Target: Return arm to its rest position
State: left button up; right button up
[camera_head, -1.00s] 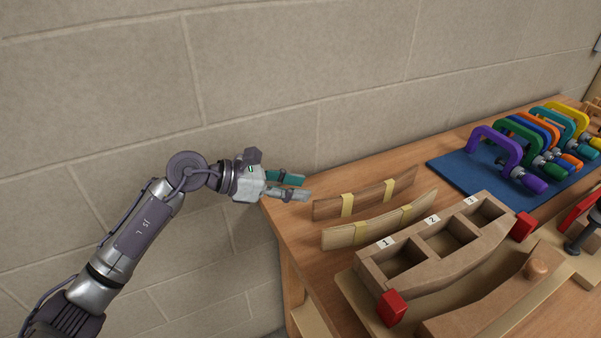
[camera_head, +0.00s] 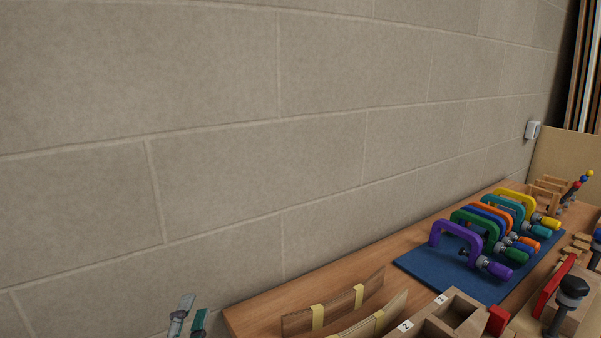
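My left gripper (camera_head: 189,318) shows only by its fingertips at the bottom edge, left of the workbench corner. The two fingers, one grey and one teal, point up and stand a little apart with nothing between them. The rest of the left arm is out of the picture. My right gripper is not in the picture.
The workbench (camera_head: 262,314) runs along a block wall (camera_head: 330,150). Bent strips with yellow tape (camera_head: 338,305) lie near its left end, beside a wooden form (camera_head: 453,318) with numbered pockets. Several coloured clamps (camera_head: 480,232) rest on a blue mat (camera_head: 427,268).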

pick_arm(q)
jog(key=s+a+f+n+g+y, duration=0.25)
jog(key=s+f+n+g, duration=0.8)
jog(key=s+f, duration=0.65)
jog(key=s+d+f+n+g+h, duration=0.1)
jog(key=s+d+f+g+h, duration=0.1)
jog(key=s+f+g, duration=0.6)
jog(key=s+f+p, duration=0.1)
jog(key=s+f, duration=0.1)
jog(key=f, duration=1)
jog(key=s+f+p, duration=0.1)
jog(key=s+f, duration=0.1)
jog(key=f, duration=0.9)
jog(key=s+a+f+p, duration=0.1)
jog(key=s+a+f, duration=0.2)
jog(key=s+f, duration=1.1)
jog(key=shift+s+a+f, duration=0.15)
jog(key=shift+s, duration=0.85)
